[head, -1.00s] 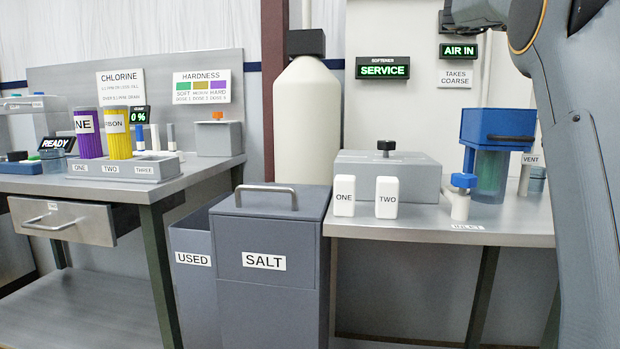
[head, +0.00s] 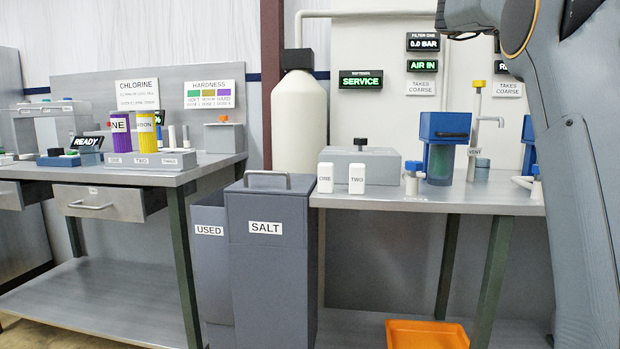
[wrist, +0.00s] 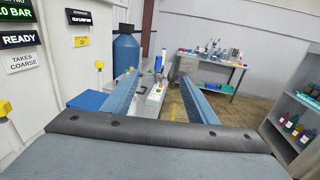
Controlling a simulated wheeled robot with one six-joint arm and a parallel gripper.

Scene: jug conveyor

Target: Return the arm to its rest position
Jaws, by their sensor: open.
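My arm fills the right side of the head view, with its lower links bent up out of the frame. My gripper (wrist: 150,98) shows in the wrist view, its two blue fingers wide apart. Nothing is held between the fingers. The gripper itself is not in the head view.
In the head view, a SALT bin (head: 268,275) and a USED bin (head: 209,268) stand between the left bench (head: 60,178) and the right bench (head: 460,199). A blue filter housing (head: 440,135) stands on the right bench. An orange tray (head: 428,336) lies below. Shelves (wrist: 298,115) stand right in the wrist view.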

